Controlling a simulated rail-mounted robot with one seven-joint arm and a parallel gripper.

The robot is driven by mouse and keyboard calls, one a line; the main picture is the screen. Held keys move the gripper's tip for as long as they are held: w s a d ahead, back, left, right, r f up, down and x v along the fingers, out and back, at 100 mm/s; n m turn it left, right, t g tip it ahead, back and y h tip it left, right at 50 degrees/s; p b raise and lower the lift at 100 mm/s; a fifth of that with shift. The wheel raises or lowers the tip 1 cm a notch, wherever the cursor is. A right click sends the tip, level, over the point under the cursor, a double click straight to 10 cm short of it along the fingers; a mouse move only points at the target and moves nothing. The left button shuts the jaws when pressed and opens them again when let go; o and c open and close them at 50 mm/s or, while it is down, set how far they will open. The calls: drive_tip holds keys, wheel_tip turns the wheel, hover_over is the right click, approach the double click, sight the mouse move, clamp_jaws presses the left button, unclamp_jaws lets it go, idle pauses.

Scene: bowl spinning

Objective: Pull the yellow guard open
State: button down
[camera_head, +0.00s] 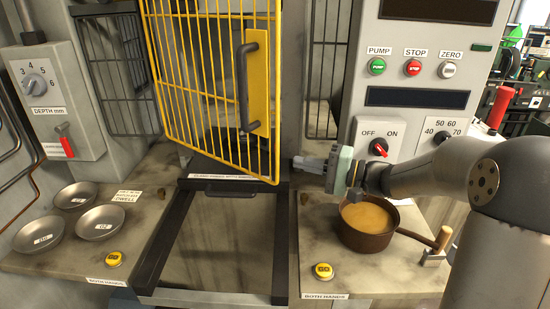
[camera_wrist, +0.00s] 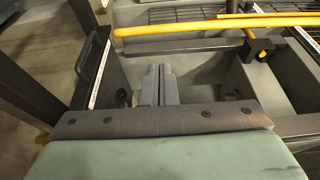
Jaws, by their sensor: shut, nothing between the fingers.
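The yellow guard (camera_head: 212,90) is a barred door in the head view. Its lower edge slopes down to the right, so its right side seems swung out towards me, partly open. A dark upright handle (camera_head: 243,85) sits on a yellow plate near its right edge. My gripper (camera_head: 298,162) points left, just right of the guard's lower right corner and below the handle. Its fingers are shut and empty; they also show in the wrist view (camera_wrist: 153,72). Yellow bars of the guard (camera_wrist: 220,25) cross the top of that view. Whether fingers and guard touch, I cannot tell.
Below the guard is a dark-framed slide (camera_head: 278,235) with a handle. A brown pan (camera_head: 368,238) of orange-brown contents stands beneath my arm, near a wooden-handled tool (camera_head: 437,250). Metal bowls (camera_head: 102,222) stand left. A control panel (camera_head: 425,75) rises at right.

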sight(267, 156)
drive_tip(key=p+x, duration=0.2)
drive_tip(key=x, duration=0.7)
drive_tip(key=shift+w+a, duration=0.15)
drive_tip(key=shift+a, duration=0.2)
drive_tip(key=shift+f, duration=0.1)
